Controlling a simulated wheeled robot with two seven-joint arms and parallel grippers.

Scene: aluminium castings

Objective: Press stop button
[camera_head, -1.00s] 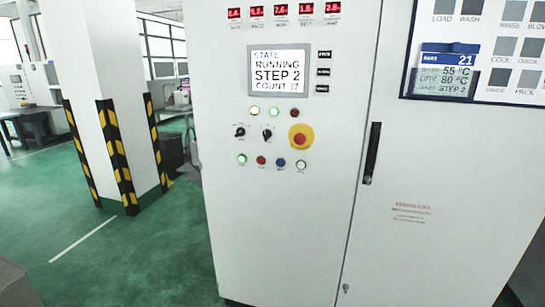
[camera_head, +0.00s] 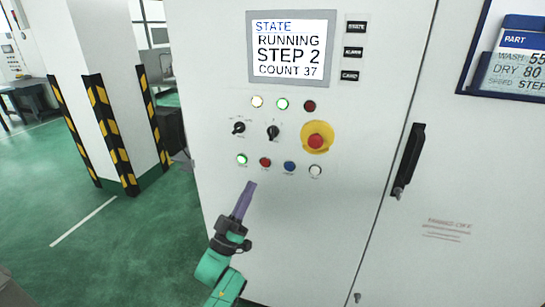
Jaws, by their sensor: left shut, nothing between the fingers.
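The white control cabinet (camera_head: 300,225) stands in front of me. Its bottom button row has a lit green button (camera_head: 242,160), a red button (camera_head: 265,162), a blue button (camera_head: 289,166) and a white button (camera_head: 316,171). The labels under them are too small to read. A large red mushroom button on a yellow base (camera_head: 316,141) sits above at the right. My left gripper (camera_head: 250,186) is shut and empty, its tip below the green and red buttons. Whether it touches the panel I cannot tell. My right gripper is out of view.
The screen (camera_head: 291,50) reads RUNNING, STEP 2, COUNT 37. Two black selector knobs (camera_head: 273,132) and several lamps (camera_head: 282,104) sit above the bottom row. A black door handle (camera_head: 408,160) sticks out at right. A striped pillar (camera_head: 105,130) stands at left, with green floor around it.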

